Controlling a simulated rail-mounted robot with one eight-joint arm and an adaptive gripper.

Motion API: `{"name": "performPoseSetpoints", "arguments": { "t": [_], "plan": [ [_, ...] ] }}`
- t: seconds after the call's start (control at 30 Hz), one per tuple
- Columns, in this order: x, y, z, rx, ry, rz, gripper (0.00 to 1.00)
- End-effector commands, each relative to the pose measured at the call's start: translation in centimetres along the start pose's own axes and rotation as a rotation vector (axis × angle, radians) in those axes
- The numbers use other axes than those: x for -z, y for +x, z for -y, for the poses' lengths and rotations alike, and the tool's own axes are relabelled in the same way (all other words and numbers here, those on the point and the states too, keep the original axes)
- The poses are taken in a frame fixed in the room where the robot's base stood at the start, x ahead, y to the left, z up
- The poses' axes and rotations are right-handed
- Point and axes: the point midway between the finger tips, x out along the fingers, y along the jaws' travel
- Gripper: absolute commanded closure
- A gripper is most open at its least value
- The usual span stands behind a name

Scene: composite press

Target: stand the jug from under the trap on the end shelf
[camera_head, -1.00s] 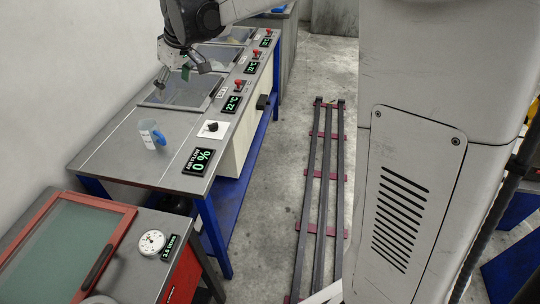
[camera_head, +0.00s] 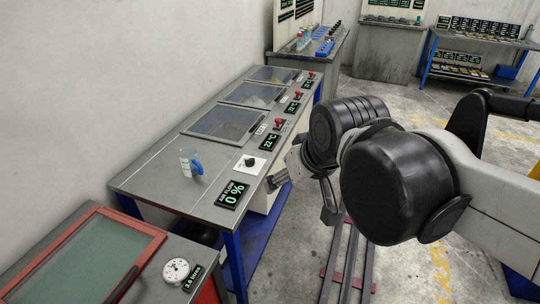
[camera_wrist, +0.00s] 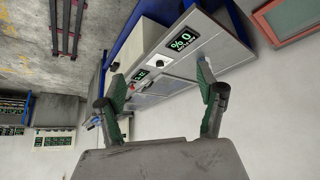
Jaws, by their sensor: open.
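A clear jug with a blue handle (camera_head: 187,163) stands upright on the near end of the long metal bench (camera_head: 150,183), behind the knob and the 0 % display. My gripper (camera_head: 303,198) is open and empty in front of the bench's front edge, to the right of the jug and apart from it. In the wrist view my gripper (camera_wrist: 160,82) has its fingers spread, with the bench beyond them. I cannot tell which part is the trap or which shelf is the end shelf.
Covered basins (camera_head: 225,122) with red switches line the bench. A red-framed glass panel (camera_head: 85,252) and a dial gauge (camera_head: 176,269) are at the near left. A blue-legged rack (camera_head: 465,75) stands at the back right. Floor rails (camera_head: 345,265) run beside the bench.

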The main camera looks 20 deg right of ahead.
Motion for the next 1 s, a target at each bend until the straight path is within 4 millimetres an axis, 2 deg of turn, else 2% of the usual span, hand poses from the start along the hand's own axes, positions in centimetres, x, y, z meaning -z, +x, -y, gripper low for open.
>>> {"name": "performPoseSetpoints", "arguments": {
  "t": [0.03, 0.1, 0.3, 1.0],
  "plan": [
    [-1.4, -0.1, -0.2, -0.008, 0.017, -0.007, 0.30],
    [-2.9, -0.2, -0.4, -0.018, 0.040, -0.018, 0.30],
    [-5.1, -0.1, -0.8, -0.034, 0.076, -0.033, 0.30],
    [-5.2, -0.1, -0.8, -0.035, 0.080, -0.035, 0.30]
  ]
}}
